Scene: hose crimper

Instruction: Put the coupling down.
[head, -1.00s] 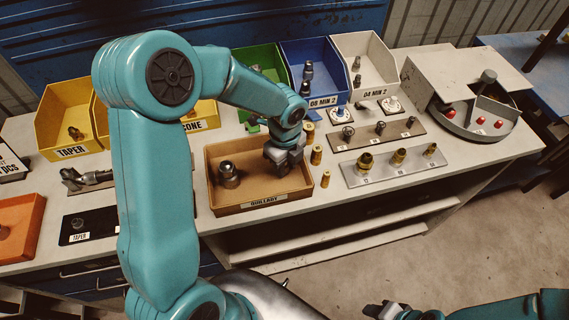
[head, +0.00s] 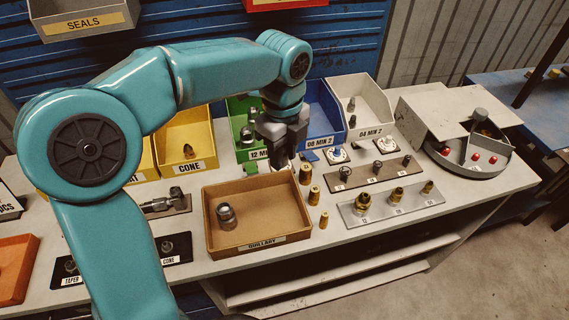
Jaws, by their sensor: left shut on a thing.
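My left gripper (head: 284,158) hangs above the bench behind the brown tray, in front of the green bin. It is shut on the coupling, which the fingers almost wholly hide. The brown tray (head: 214,245), labelled QUILLADY, holds one dark metal fitting (head: 226,214) standing at its left side. My right gripper is out of the frame.
Brass fittings (head: 314,195) stand right of the tray. A grey plate (head: 408,205) with brass pieces and a brown strip (head: 365,173) lie further right. Yellow (head: 190,148), green (head: 240,130), blue (head: 325,110) and white (head: 375,100) bins line the back.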

